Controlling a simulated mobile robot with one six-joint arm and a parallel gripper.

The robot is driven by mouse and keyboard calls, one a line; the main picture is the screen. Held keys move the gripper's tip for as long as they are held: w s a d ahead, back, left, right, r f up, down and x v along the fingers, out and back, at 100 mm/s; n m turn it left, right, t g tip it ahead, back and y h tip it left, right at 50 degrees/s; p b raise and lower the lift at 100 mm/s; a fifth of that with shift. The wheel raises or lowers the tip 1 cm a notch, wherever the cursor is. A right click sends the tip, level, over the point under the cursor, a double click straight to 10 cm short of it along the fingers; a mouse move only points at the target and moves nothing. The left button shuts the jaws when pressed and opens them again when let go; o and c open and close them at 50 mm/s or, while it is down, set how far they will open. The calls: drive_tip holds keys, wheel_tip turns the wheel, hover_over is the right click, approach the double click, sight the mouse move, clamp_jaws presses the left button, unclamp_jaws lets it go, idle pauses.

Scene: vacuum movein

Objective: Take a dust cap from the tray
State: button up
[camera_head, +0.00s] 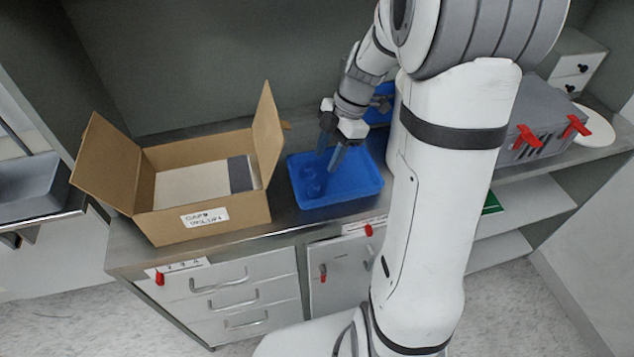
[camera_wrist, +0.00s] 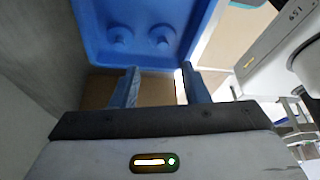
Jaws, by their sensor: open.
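The blue tray (camera_head: 352,196) stands on the bench to the right of the cardboard box. Blue rounded dust caps (camera_head: 312,184) lie in its left part, nearly the same colour as the tray. In the wrist view two caps (camera_wrist: 120,40) (camera_wrist: 162,42) lie side by side in the tray (camera_wrist: 86,30). My gripper (camera_head: 334,158) points down at the tray, its fingers over the left part near the back. In the wrist view my gripper (camera_wrist: 160,84) is open with nothing between its fingers. The exact height of the fingertips over the caps is unclear.
An open cardboard box (camera_head: 200,226) with raised flaps stands left of the tray. Another blue container (camera_head: 382,90) is partly hidden behind my arm. A grey case with red latches (camera_head: 545,142) and a white round plate (camera_head: 596,126) are at the right.

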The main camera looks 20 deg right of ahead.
sight(317, 185)
drive_tip(key=p+x, duration=0.1)
drive_tip(key=x, duration=0.6)
drive_tip(key=shift+s+f, duration=0.2)
drive_tip(key=shift+f, duration=0.2)
clamp_jaws()
